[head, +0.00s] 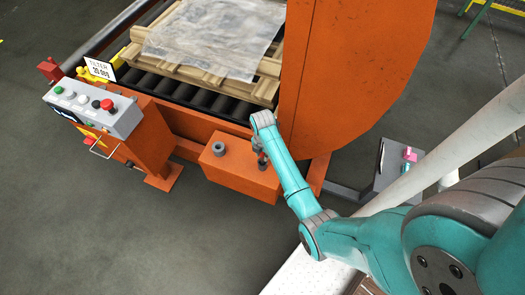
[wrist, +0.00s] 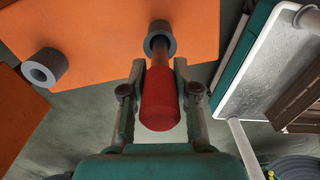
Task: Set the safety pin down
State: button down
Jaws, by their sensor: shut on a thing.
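The safety pin (wrist: 161,100) has a red handle and a dark shaft, seen in the wrist view. My gripper (wrist: 159,68) is shut on it, with one finger on each side. The shaft points at a grey ring (wrist: 160,38) on the orange box and overlaps its opening; I cannot tell how deep it sits. A second grey ring (wrist: 45,66) on the same box is empty. In the head view my gripper (head: 262,155) is at the right part of the orange box (head: 235,172), where the pin is small and mostly hidden.
A large orange side plate (head: 350,70) rises just right of my arm. A roller bed behind carries a wooden pallet with a wrapped sheet (head: 215,35). A control box (head: 95,110) stands at left. A grey stand (head: 393,172) with a pink item is at right. Floor in front is clear.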

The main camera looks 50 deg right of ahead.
aim_at(262, 159)
jog(key=shift+f, duration=1.8)
jog(key=shift+f, duration=0.3)
jog(key=c, duration=0.8)
grip_release()
notch_tip(262, 159, up, 12)
jog(key=shift+f, duration=0.1)
